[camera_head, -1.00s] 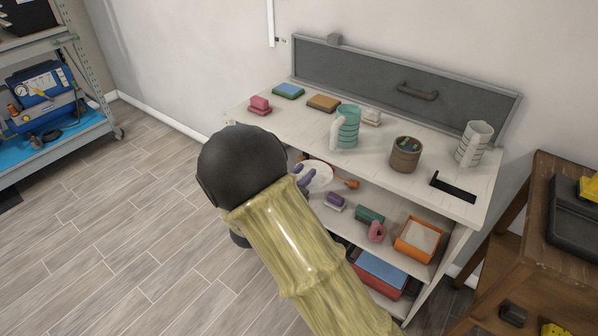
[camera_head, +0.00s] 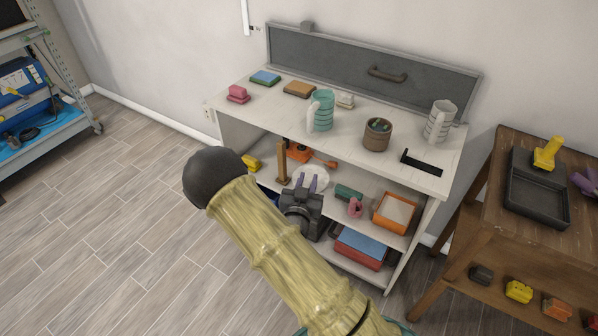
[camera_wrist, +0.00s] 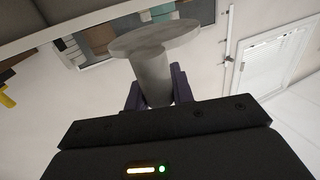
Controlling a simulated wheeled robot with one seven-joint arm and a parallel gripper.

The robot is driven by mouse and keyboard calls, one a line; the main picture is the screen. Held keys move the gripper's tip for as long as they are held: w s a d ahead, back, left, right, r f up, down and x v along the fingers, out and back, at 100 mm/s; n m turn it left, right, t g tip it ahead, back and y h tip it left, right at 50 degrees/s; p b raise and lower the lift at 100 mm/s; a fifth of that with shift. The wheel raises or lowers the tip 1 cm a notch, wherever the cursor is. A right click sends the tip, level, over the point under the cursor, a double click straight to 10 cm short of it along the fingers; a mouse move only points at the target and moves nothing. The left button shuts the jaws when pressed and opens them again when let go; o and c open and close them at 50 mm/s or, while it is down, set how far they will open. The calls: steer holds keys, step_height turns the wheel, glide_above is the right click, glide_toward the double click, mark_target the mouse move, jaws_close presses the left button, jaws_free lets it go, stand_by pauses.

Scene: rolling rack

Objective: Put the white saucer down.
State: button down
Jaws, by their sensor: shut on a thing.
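The white saucer (camera_head: 316,174) is at the opening of the rack's middle shelf, below the top board. In the wrist view the saucer (camera_wrist: 156,40) is a pale round disc on a thick stem-like foot. My gripper (camera_head: 308,187) is shut on that foot, with purple fingers on both sides; they also show in the wrist view (camera_wrist: 158,95). Part of the saucer is hidden behind the fingers in the head view. I cannot tell whether it touches the shelf.
On the white rack's middle shelf are a wooden post (camera_head: 282,165), an orange ladle-like item (camera_head: 325,160), a green block (camera_head: 348,192), a pink mug (camera_head: 355,208) and an orange tray (camera_head: 394,228). The top board (camera_head: 345,148) hangs over them. A wooden table (camera_head: 490,225) stands right.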

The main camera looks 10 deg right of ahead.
steer(key=s+d+f+n+t+y+p, duration=0.1)
steer(key=s+d+f+n+y+p, duration=0.2)
steer(key=d+f+y+p, duration=0.1)
steer(key=shift+s+d+f+n+y, duration=0.4)
steer(key=shift+d+f+y, duration=0.5)
steer(key=shift+f, duration=0.45)
